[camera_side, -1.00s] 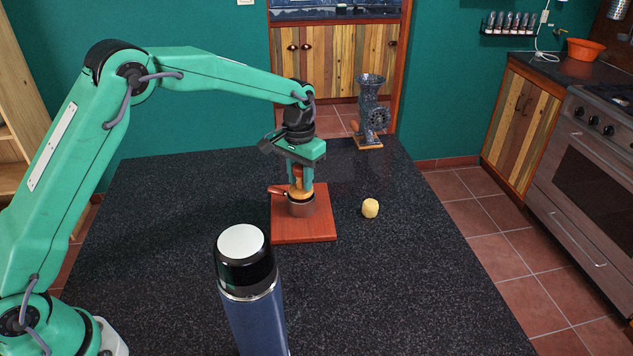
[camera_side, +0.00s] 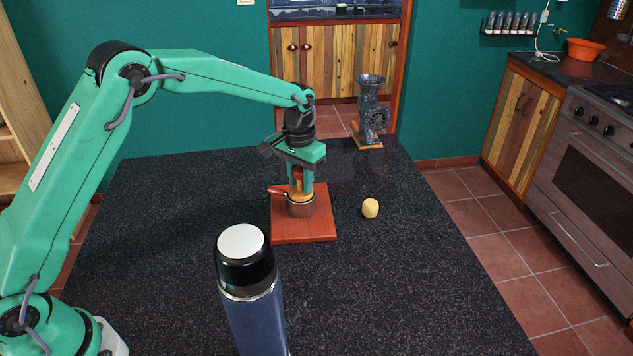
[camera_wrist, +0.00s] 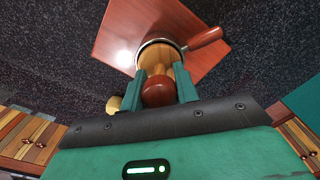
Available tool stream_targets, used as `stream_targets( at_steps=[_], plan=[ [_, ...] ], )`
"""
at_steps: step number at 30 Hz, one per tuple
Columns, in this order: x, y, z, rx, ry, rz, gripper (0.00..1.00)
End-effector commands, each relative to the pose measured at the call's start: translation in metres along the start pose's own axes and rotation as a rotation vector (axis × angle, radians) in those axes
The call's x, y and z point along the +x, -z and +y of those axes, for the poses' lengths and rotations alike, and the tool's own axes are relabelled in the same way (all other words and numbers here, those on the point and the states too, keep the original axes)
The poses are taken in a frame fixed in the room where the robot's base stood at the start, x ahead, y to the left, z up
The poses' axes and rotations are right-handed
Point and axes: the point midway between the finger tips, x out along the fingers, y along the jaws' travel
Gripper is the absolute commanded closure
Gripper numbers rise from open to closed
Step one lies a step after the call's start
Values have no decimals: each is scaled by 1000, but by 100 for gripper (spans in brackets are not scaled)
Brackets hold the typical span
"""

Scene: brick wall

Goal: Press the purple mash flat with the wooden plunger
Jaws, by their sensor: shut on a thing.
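The wooden plunger (camera_side: 298,174) has a red-brown knob and a paler wooden lower part. It stands upright with its lower end in a small round metal pan (camera_side: 301,210) with a red-brown handle. My gripper (camera_side: 301,186) is shut on the plunger just above the pan. In the wrist view, my gripper's green fingers (camera_wrist: 165,76) flank the plunger's knob (camera_wrist: 158,93), and the pan's handle (camera_wrist: 206,37) points up and right. The purple mash is not visible; the pan's inside is hidden by the plunger.
The pan sits on a red-brown board (camera_side: 304,231) on the dark speckled counter. A small pale yellow lump (camera_side: 370,208) lies right of the board. A tall blue flask (camera_side: 252,300) stands in front. A metal grinder (camera_side: 371,105) stands at the back. The counter's right side is clear.

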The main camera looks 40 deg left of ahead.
Motion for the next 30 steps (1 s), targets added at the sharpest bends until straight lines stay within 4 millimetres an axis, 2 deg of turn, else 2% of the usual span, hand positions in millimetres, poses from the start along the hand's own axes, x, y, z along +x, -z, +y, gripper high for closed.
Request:
stream_targets(
  at_steps=[30],
  plan=[
    [7, 0, 0, 0, 0, 0, 97]
  ],
)
